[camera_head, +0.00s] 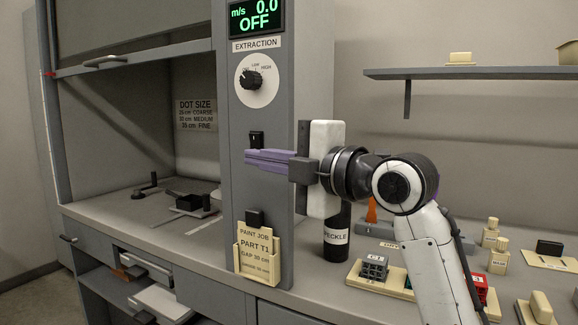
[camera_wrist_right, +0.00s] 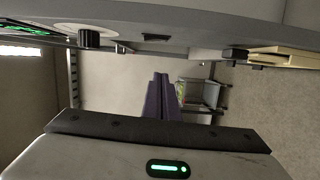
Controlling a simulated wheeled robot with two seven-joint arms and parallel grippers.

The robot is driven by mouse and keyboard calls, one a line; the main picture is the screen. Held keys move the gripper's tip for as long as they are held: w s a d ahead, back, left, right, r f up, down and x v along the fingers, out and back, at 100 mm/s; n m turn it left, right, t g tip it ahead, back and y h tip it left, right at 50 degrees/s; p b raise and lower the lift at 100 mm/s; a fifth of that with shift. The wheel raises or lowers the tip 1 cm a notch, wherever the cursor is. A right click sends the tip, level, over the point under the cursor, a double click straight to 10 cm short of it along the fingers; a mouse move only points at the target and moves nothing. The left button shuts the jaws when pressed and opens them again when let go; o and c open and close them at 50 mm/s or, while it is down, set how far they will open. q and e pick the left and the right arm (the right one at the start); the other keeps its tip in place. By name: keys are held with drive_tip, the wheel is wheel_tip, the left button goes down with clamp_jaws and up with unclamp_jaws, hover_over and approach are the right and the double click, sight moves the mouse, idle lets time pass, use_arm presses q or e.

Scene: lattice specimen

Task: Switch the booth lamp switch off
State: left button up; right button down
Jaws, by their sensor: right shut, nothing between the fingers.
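A small black switch (camera_head: 256,139) sits on the front of the grey column, below the round extraction dial. No lamp label shows by it. It also shows as a dark patch on the panel in the right wrist view (camera_wrist_right: 156,37). My right gripper (camera_head: 247,158) has purple fingers, shut and empty, pointing left in front of the column. The fingertips appear just below the switch in the head view; whether they touch the panel I cannot tell. In the right wrist view the shut fingers (camera_wrist_right: 160,76) point towards the panel. My left gripper is not in view.
The extraction dial (camera_head: 257,80) is above the switch, under a display (camera_head: 257,17) reading OFF. A paint job card holder (camera_head: 257,250) hangs below. A dark speckle bottle (camera_head: 337,237) stands by my right arm. The booth (camera_head: 150,110) opens at left.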

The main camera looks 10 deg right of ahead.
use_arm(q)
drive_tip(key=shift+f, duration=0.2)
use_arm(e)
drive_tip(key=v, duration=0.6)
drive_tip(key=shift+f, duration=0.2)
drive_tip(key=shift+d, duration=0.1)
